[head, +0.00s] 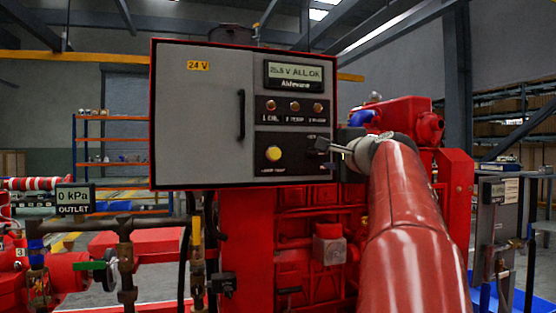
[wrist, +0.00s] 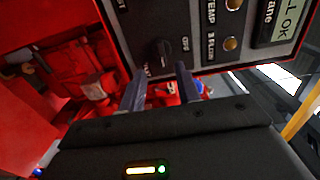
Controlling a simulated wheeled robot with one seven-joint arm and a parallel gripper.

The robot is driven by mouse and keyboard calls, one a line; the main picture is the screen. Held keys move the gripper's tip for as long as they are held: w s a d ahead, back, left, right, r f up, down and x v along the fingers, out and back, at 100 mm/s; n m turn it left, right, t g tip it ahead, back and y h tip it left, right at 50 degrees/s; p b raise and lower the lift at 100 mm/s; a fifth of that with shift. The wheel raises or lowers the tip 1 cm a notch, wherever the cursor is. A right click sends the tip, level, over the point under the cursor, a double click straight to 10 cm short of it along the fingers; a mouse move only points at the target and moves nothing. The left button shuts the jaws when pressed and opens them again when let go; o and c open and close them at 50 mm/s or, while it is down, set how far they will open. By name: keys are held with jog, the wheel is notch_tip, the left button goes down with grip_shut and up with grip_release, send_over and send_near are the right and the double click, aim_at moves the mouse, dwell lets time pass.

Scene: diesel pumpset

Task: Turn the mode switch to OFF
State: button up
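The mode switch is a black knob (wrist: 160,52) on the dark lower panel of the control cabinet, seen turned on its side in the wrist view. Small white lettering sits beside it, one word looking like OFF, too small to read surely. My gripper (wrist: 160,72) has its two fingers apart, with the knob in line with the gap, just beyond the fingertips. I cannot tell whether either finger touches it. In the head view my gripper (head: 328,148) is at the panel's lower right and hides most of the switch. Its pointer direction is unclear.
The grey cabinet door (head: 200,120) has a black handle (head: 241,115). A display (head: 294,75) reads about 25.5 V ALL OK, above several indicator lamps (head: 295,106). A yellow button (head: 274,154) lies left of my gripper. Red engine parts (head: 300,240) stand below.

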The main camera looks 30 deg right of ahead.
aim_at(317, 154)
jog(key=p+x, duration=0.2)
jog(key=x, duration=0.5)
jog(key=shift+w+d+r, duration=0.1)
jog(key=shift+w+d, duration=0.1)
jog(key=shift+w, duration=0.05)
jog(key=shift+c, duration=0.4)
grip_shut()
